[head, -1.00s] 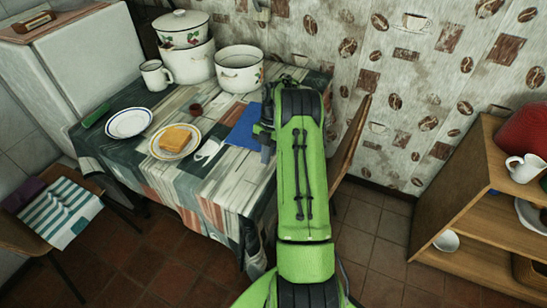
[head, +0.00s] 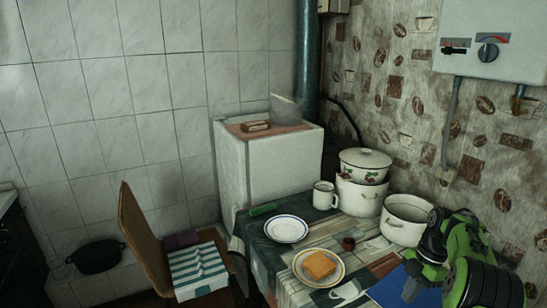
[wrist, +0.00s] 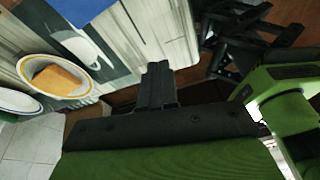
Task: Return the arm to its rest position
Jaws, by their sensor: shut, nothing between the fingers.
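My gripper (wrist: 158,85) is shut, with its two dark fingers together and nothing held, in the wrist view. In the head view my green and black arm fills the lower right corner, folded beside the table's right end. The patterned tablecloth (wrist: 125,45) lies beyond the fingers in the wrist view, and the gripper looks clear of it. The plate with toast (wrist: 57,78) is to the left of the fingers there.
A chair (head: 145,240) stands left. A white heater (head: 490,38) hangs on the wall.

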